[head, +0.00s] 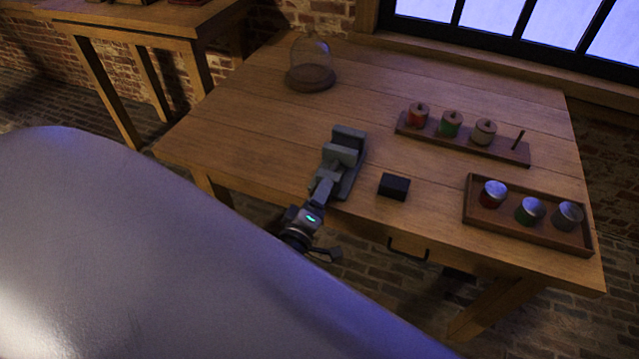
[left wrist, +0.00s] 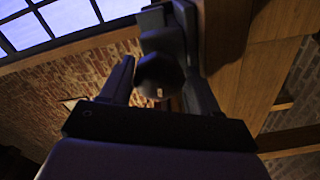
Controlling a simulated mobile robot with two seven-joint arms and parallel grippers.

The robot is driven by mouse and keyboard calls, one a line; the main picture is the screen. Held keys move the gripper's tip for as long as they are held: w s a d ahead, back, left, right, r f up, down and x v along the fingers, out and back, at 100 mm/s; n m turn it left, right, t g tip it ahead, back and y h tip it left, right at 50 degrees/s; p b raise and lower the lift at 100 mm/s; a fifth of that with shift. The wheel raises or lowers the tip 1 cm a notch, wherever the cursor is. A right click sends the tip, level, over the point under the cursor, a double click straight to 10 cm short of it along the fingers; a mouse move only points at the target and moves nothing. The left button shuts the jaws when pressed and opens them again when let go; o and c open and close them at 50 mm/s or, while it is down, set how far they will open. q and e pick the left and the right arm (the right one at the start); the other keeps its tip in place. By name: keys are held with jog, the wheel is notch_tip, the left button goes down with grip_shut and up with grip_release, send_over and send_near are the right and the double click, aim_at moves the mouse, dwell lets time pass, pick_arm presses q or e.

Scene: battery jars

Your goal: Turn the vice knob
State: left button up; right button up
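The grey vice (head: 343,160) stands at the front edge of the wooden table in the head view. My left gripper (head: 321,189) reaches its near end from below. In the left wrist view the dark round vice knob (left wrist: 158,75) lies between the two fingers of my left gripper (left wrist: 160,80), one on each side. The fingers are very close to the knob's sides; I cannot tell whether they press on it. The knob is hidden behind the gripper in the head view. My right gripper is not in view.
A small black block (head: 394,186) lies right of the vice. A rack (head: 409,131) with several parts and a tray (head: 479,219) of lidded jars are further right. A glass dome (head: 310,62) stands at the back left. The table's left part is clear.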

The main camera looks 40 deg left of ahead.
pick_arm(q)
jog(key=shift+o, duration=0.6)
jog(key=shift+a, duration=0.1)
jog(key=shift+s, duration=0.1)
jog(key=v, duration=0.7)
